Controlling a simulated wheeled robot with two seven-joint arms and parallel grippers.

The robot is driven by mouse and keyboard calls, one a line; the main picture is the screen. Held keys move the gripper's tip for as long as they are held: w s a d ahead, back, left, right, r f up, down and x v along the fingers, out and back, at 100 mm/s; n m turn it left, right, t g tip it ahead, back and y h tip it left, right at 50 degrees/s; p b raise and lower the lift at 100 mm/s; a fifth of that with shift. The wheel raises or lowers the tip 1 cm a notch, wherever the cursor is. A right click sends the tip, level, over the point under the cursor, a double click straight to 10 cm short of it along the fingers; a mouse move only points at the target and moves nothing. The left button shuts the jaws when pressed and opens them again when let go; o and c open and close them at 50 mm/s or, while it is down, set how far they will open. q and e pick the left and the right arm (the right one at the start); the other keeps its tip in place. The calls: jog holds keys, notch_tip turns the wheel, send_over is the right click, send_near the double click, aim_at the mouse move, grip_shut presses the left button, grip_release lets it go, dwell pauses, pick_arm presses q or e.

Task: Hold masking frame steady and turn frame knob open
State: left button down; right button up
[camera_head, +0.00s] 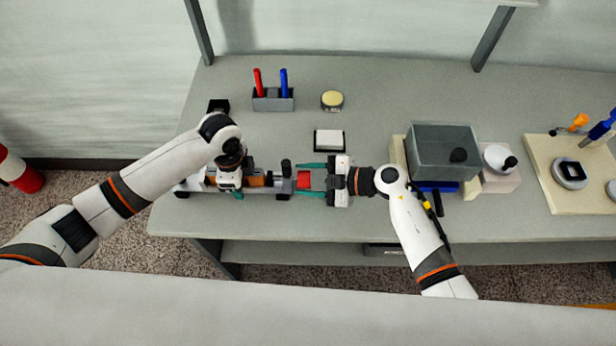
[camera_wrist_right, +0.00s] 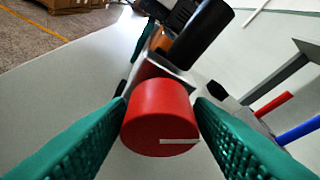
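The masking frame (camera_head: 282,185) looks like a long grey device with orange-brown parts, lying along the table's front left. Its red knob (camera_head: 304,180) faces right; in the right wrist view the knob (camera_wrist_right: 158,112) is a red cylinder with a white mark on its face, lying roughly level. My right gripper (camera_head: 307,180) is open, with one teal finger on each side of the knob and narrow gaps at the sides. My left gripper (camera_head: 235,190) points down at the frame's middle; its wrist hides most of its fingers, so its grip cannot be judged.
A black cylinder (camera_wrist_right: 203,35) stands out from the frame near the knob. Behind are a holder with red and blue pens (camera_head: 272,103), a round yellow-topped item (camera_head: 332,100) and a white pad (camera_head: 329,140). A grey box (camera_head: 443,150) stands right of my right wrist.

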jog(key=c, duration=0.7)
jog(key=shift+o, duration=0.2)
jog(key=shift+n+t+y, duration=0.7)
jog(key=shift+n+t, duration=0.5)
jog(key=shift+n, duration=0.9)
jog(key=o, duration=1)
jog(key=v, duration=1.2)
